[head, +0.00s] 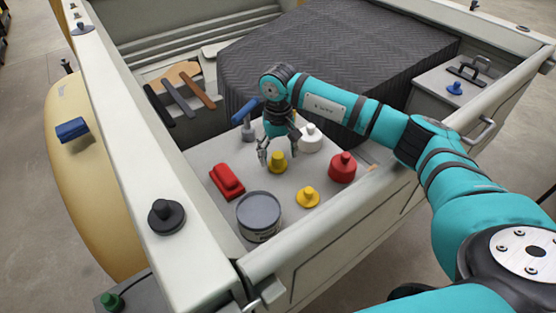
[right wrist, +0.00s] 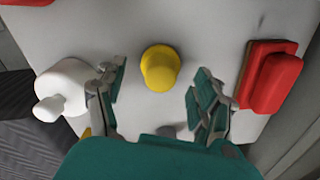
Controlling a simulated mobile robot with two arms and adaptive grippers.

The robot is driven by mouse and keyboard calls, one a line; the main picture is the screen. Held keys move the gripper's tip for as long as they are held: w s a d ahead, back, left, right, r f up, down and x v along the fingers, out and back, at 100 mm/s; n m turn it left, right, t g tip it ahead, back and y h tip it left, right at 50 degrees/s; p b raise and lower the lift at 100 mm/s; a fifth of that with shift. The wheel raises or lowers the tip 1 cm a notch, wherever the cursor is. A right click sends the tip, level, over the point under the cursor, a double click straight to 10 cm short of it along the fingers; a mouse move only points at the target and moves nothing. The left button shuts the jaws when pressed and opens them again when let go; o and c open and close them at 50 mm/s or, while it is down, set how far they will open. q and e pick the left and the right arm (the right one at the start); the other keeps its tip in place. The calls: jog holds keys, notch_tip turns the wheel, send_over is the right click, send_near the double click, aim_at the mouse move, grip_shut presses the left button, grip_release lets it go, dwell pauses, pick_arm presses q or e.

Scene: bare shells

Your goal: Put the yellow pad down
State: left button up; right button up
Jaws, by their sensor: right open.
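A yellow pad (head: 277,163) with a knob on top stands on the pale grey surface (head: 210,155) in the head view. In the right wrist view the yellow pad (right wrist: 160,70) lies ahead, between and beyond the fingertips. My right gripper (head: 279,152) is open, with its fingers on either side of the pad; a clear gap shows on both sides in the wrist view. A second yellow pad (head: 307,197) stands nearer the front edge. My left gripper is not in view.
A red block (head: 227,181), a grey tin (head: 258,213), a red round pad (head: 342,168) and a white knobbed pad (head: 310,139) stand close around. The raised side wall (head: 330,220) borders the front. A dark quilted cover (head: 320,55) lies behind.

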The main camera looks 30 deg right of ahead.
aim_at(278, 155)
notch_tip(278, 155, up, 9)
jog(key=shift+f+b, duration=0.1)
jog(key=shift+b, duration=1.15)
jog(key=shift+r, duration=0.3)
